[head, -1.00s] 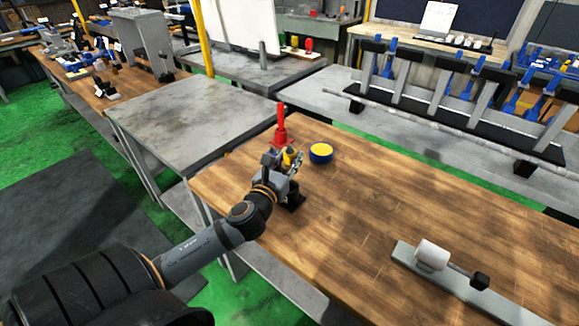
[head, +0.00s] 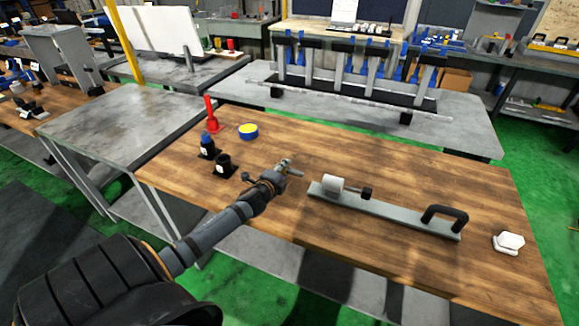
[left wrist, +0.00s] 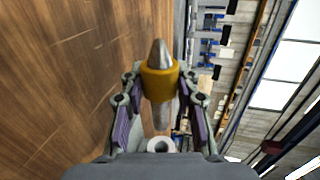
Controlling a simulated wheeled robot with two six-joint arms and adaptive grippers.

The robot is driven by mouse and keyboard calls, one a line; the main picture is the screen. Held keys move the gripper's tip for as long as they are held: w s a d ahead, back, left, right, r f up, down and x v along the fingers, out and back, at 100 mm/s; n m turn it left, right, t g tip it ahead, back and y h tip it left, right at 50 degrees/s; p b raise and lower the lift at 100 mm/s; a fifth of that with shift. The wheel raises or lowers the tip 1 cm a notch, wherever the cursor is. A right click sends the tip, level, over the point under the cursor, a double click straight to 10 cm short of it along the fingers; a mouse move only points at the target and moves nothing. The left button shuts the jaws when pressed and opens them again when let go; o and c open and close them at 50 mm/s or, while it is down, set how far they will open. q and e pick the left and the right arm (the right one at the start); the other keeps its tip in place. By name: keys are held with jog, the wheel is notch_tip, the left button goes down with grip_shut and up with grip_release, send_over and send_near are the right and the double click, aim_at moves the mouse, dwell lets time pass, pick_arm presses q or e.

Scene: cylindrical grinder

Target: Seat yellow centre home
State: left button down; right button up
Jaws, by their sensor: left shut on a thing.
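My left gripper (head: 280,174) is shut on the yellow centre, a grey metal piece with a pointed tip and a yellow band. In the left wrist view the centre (left wrist: 160,78) stands between the two fingers (left wrist: 160,110), point away from the palm. In the head view it is small and partly hidden by the gripper. The gripper holds it above the wooden table, left of a white cylinder (head: 334,183) on a long grey bar (head: 385,211). A black holder (head: 223,166) stands open and empty-looking behind and left of the gripper. My right gripper is out of view.
A blue-topped piece in a black holder (head: 207,148), a red upright piece (head: 211,116) and a blue-and-yellow disc (head: 248,132) stand at the table's back left. The bar has a black handle (head: 445,217). A white block (head: 508,242) lies far right.

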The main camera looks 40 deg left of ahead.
aim_at(298, 175)
pick_arm(q)
jog(key=shift+w+d, duration=0.1)
jog(key=shift+w+a+f, duration=0.15)
jog(key=shift+a+f, duration=0.1)
jog(key=shift+a, duration=0.1)
jog(key=shift+d+r+p, duration=0.1)
jog(key=shift+d+p, duration=0.15)
jog(key=shift+p, duration=0.05)
jog(key=d, duration=0.2)
jog(key=shift+w+d, duration=0.25)
jog(key=shift+d, duration=0.1)
jog(key=shift+w+d, duration=0.2)
jog(key=shift+d, duration=0.45)
jog(key=shift+w+d, duration=0.15)
jog(key=shift+d, duration=0.5)
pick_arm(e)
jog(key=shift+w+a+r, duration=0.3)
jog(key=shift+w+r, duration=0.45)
pick_arm(q)
jog(key=shift+p, duration=0.5)
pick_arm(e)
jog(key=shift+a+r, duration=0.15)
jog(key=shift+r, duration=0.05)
